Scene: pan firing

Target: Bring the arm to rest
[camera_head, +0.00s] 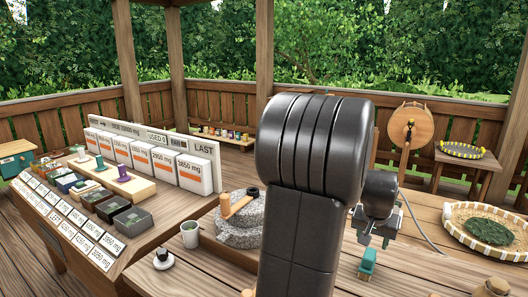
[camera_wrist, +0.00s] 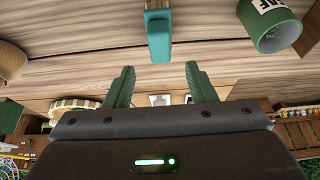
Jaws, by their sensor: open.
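My gripper (camera_head: 374,240) hangs over the wooden table, right of my large dark arm link. In the wrist view my gripper (camera_wrist: 159,68) shows two green fingers spread apart, with nothing between them.
A stone mill (camera_head: 240,232) and a pale mug (camera_head: 190,235) stand left of my arm. A woven tray (camera_head: 455,225) with a dark green heap lies at right. A green cup (camera_wrist: 270,28) shows in the wrist view. Bare table lies right of the gripper.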

